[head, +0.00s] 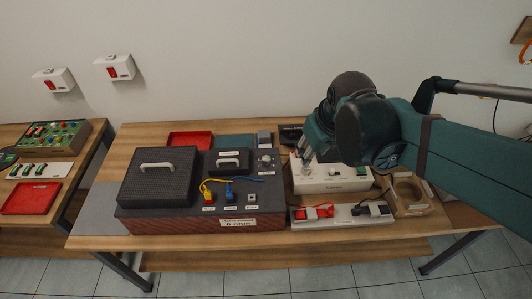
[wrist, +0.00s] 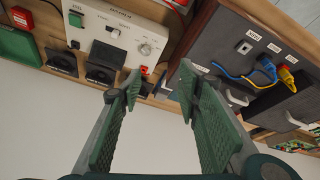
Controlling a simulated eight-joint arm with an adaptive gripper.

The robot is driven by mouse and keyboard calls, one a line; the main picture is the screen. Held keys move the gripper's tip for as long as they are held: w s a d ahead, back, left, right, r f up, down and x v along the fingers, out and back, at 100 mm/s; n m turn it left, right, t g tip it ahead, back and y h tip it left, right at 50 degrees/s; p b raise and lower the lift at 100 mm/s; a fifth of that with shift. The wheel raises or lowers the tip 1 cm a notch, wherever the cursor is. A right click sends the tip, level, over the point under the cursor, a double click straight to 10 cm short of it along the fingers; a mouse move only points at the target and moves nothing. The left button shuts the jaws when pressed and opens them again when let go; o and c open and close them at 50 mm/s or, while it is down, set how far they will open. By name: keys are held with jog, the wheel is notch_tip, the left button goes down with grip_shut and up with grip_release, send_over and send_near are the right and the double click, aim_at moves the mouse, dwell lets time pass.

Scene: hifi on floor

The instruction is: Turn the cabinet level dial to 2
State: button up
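The dark cabinet (head: 180,226) stands mid-table with a "6 ohm" label on its front. A pale round dial (head: 265,158) sits on its top at the right rear. In the wrist view the cabinet (wrist: 222,40) appears turned over at the right; I cannot make out its dial there, and my right finger covers part of that area. My gripper (head: 310,150) is in the air over the white box, right of the cabinet dial and apart from it. In the wrist view my gripper (wrist: 160,85) is open, with nothing between its fingers.
The white box (head: 335,185) stands right of the cabinet and has its own dial (wrist: 146,48). A yellow plug (head: 208,196) and a blue plug (head: 230,194) with cables sit at the cabinet's front. A black lidded box (head: 150,185) covers its left. A red tray (head: 190,140) lies behind.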

jog(key=w+a+f+n+g+p, duration=0.1)
jog(key=w+a+n+g+p, duration=0.15)
jog(key=w+a+p, duration=0.35)
jog(key=n+g+p, duration=0.2)
jog(key=n+p, duration=0.2)
jog(key=n, duration=0.1)
send_over(266, 158)
jog(key=shift+m, duration=0.25)
jog(key=shift+f, duration=3.15)
jog(key=shift+f, duration=0.2)
jog(key=shift+f, duration=3.7)
jog(key=shift+s, duration=0.1)
jog(key=shift+c, duration=0.5)
jog(key=c, duration=0.8)
